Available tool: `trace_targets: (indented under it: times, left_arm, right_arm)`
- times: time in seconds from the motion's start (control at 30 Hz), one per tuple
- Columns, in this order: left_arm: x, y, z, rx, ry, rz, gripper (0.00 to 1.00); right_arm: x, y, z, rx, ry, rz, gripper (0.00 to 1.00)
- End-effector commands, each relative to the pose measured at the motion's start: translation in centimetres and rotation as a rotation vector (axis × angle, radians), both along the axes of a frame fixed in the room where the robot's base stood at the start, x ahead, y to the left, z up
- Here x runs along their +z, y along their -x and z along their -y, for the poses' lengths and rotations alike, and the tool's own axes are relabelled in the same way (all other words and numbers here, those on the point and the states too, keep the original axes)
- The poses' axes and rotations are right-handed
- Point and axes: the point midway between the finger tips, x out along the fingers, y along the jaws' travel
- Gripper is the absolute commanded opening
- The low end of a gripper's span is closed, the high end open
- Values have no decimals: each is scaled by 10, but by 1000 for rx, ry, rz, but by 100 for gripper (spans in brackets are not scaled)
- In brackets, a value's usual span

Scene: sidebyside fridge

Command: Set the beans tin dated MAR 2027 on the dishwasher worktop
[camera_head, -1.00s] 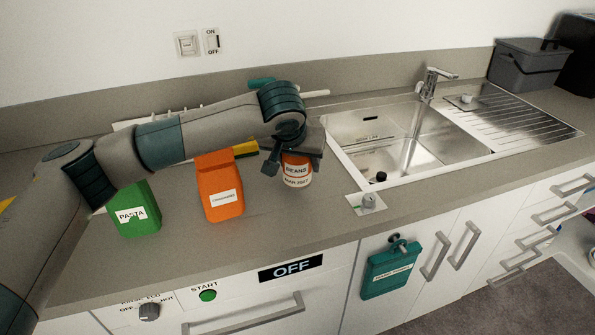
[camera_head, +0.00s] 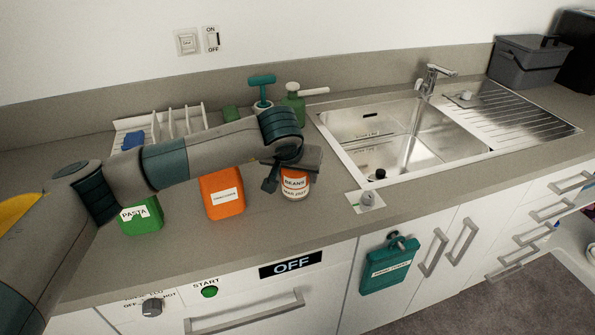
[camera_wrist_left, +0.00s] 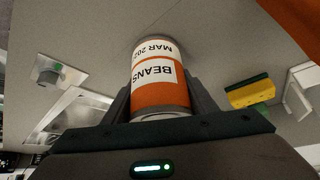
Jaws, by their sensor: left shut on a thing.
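The beans tin (camera_head: 295,185), with an orange and white label reading BEANS and what looks like MAR 2027, is upright in my left gripper (camera_head: 291,178). The fingers are shut on either side of it. In the left wrist view the tin (camera_wrist_left: 160,85) sits between the fingers (camera_wrist_left: 158,100), its label upside down. Its base is close to the grey worktop (camera_head: 240,235) above the dishwasher front (camera_head: 245,310); I cannot tell whether it touches. My right gripper is not in view.
A green PASTA box (camera_head: 141,215) and an orange box (camera_head: 222,193) stand left of the tin. The sink (camera_head: 375,135) lies to the right, with a small knob on a plate (camera_head: 367,200) before it. A rack (camera_head: 180,122) and green bottle (camera_head: 294,106) stand behind. Worktop in front is clear.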

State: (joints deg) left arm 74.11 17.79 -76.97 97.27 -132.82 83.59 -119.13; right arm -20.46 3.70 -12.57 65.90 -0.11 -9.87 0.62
Motion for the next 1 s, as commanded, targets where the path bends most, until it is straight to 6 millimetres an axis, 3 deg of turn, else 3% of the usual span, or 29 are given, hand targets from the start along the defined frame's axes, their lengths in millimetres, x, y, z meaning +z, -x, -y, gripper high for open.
trace_targets:
  times: [0.37,0.4,0.47,1.0]
  left_arm:
    - [-2,0,0,-1,1,2,16]
    - [-2,0,0,0,0,0,59]
    - [-2,0,0,0,0,-1,71]
    - [3,1,0,0,0,1,71]
  right_arm:
    - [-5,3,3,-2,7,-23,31]
    - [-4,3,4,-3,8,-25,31]
    - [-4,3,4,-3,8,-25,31]
    - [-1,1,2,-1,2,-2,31]
